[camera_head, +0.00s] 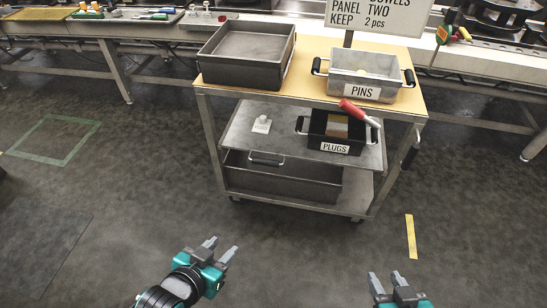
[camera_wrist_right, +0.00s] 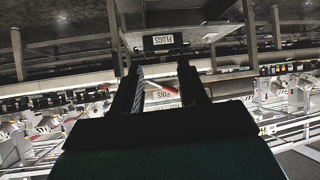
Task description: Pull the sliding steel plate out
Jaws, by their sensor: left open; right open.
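The steel plate (camera_head: 290,137) appears to be the grey middle shelf of a wheeled cart in the head view. A black bin labelled PLUGS (camera_head: 338,131) and a small white piece (camera_head: 262,124) stand on it. A bar handle (camera_head: 267,158) shows at its front edge; I cannot tell whether it belongs to the plate or the bin below. My left gripper (camera_head: 222,247) is open and empty, in front of and below the cart. My right gripper (camera_head: 386,277) is open and empty, further right, apart from the cart. Its fingers frame the right wrist view (camera_wrist_right: 160,84).
The cart's wooden top (camera_head: 310,82) carries a large grey tray (camera_head: 247,54) and a bin labelled PINS (camera_head: 362,75). A red-handled tool (camera_head: 358,112) rises from the PLUGS bin. A dark bin (camera_head: 283,180) sits on the bottom shelf. Floor before the cart is clear.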

